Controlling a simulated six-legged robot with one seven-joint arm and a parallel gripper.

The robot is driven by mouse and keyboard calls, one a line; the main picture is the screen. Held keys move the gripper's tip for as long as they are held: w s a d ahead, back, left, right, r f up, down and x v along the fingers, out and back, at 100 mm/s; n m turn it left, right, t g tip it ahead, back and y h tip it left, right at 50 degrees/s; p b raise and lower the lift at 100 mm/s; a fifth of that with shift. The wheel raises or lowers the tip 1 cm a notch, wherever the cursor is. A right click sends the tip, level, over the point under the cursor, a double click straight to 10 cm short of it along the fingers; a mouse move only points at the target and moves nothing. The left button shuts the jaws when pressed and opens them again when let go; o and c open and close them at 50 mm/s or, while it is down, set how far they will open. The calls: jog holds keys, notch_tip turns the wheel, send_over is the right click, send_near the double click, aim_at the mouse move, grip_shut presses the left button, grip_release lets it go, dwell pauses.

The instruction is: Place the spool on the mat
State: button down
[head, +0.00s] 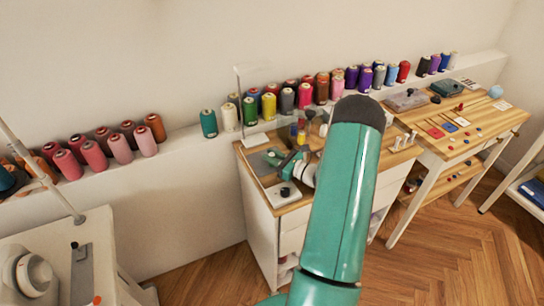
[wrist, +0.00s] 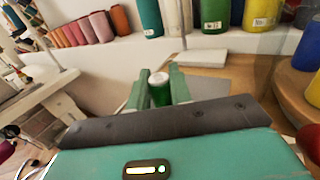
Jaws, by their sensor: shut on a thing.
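My gripper (wrist: 159,91) is shut on a small green spool (wrist: 161,95) with a white top, which stands upright between the two fingers. In the head view my gripper (head: 273,156) is small and partly behind my arm, over the left part of the wooden cabinet top; the spool cannot be made out clearly there. A flat grey mat (head: 257,164) lies on the cabinet top at the gripper. In the wrist view the mat (wrist: 211,89) shows just beyond and right of the fingers. I cannot tell whether the spool touches it.
A ledge behind holds many coloured thread cones (head: 270,106). A thin stand with a pale base (head: 258,140) is behind the mat. A white block with a black knob (head: 284,194) sits at the cabinet's front. A sewing machine (head: 32,272) is at left, a worktable (head: 490,118) at right.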

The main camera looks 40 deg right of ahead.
jog(key=shift+f, duration=0.15)
jog(key=c, duration=1.3)
grip_release()
jog(key=shift+s+r, duration=0.15)
jog(key=shift+r, duration=0.05)
jog(key=v, duration=1.1)
jog(key=shift+s+d, duration=0.1)
jog(key=shift+s, duration=0.25)
jog(key=w+a+r+n+g+y, duration=0.15)
jog(key=a+r+n+g, duration=0.3)
jog(key=a, duration=0.45)
jog(key=w+a+r+n+g+y, duration=0.1)
jog(key=a+r+n+g+y, duration=0.15)
jog(key=a+r+n, duration=0.45)
jog(key=w+a+r+n+g+y, duration=0.15)
jog(key=a+n+g, duration=0.3)
jog(key=a, duration=0.55)
jog(key=s+a+r+n+h, duration=0.3)
jog(key=s+a+r+n, duration=0.1)
jog(key=n, duration=0.1)
jog(key=s+a+r+n+h, duration=0.3)
jog(key=s+a+r+n, duration=0.1)
jog(key=s+n, duration=0.1)
jog(key=s+a+r+n+h, duration=0.4)
jog(key=s+a+n, duration=0.1)
jog(key=n, duration=0.2)
jog(key=shift+r, duration=0.35)
